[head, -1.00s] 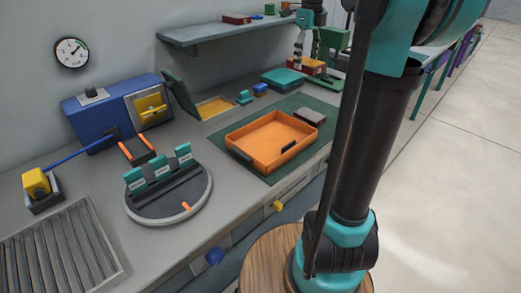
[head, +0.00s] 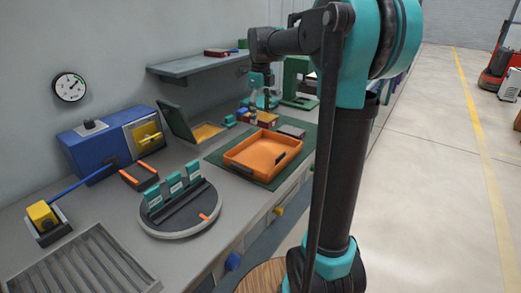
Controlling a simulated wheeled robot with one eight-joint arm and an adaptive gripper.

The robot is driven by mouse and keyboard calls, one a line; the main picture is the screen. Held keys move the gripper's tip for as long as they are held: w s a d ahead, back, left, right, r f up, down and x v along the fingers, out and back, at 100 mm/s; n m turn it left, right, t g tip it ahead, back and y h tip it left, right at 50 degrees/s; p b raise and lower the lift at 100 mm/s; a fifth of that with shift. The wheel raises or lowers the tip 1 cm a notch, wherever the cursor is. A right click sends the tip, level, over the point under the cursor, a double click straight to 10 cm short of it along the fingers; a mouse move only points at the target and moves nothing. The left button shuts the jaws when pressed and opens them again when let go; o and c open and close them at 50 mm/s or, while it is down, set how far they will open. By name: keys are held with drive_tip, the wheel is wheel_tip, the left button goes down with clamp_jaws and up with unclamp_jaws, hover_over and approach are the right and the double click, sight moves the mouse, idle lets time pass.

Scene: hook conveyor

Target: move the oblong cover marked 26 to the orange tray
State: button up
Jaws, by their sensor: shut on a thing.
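My gripper (head: 254,116) hangs beyond the far end of the orange tray, at the end of my outstretched arm. It is shut on a small oblong red and yellow piece (head: 267,118), as far as I can make out. No number can be read on this piece at this size. The orange tray (head: 236,165) lies on the dark green mat (head: 215,157) on the bench. The tray looks empty. The gripper and the held piece are apart from the tray, on its far side.
A grey block (head: 291,131) lies behind the tray. A round turntable (head: 180,225) with teal holders stands in front. An open green-lidded box (head: 178,118) and a blue machine (head: 95,145) stand along the wall. A shelf (head: 200,68) juts out above.

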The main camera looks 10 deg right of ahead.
sight(261, 155)
wheel_tip(261, 155, down, 14)
drive_tip(key=shift+r, duration=0.1)
idle(0.5)
drive_tip(key=shift+f, duration=0.2)
drive_tip(key=o, duration=1.8)
drive_tip(key=shift+c, duration=0.2)
wheel_tip(261, 155, up, 12)
drive_tip(key=shift+r, duration=0.15)
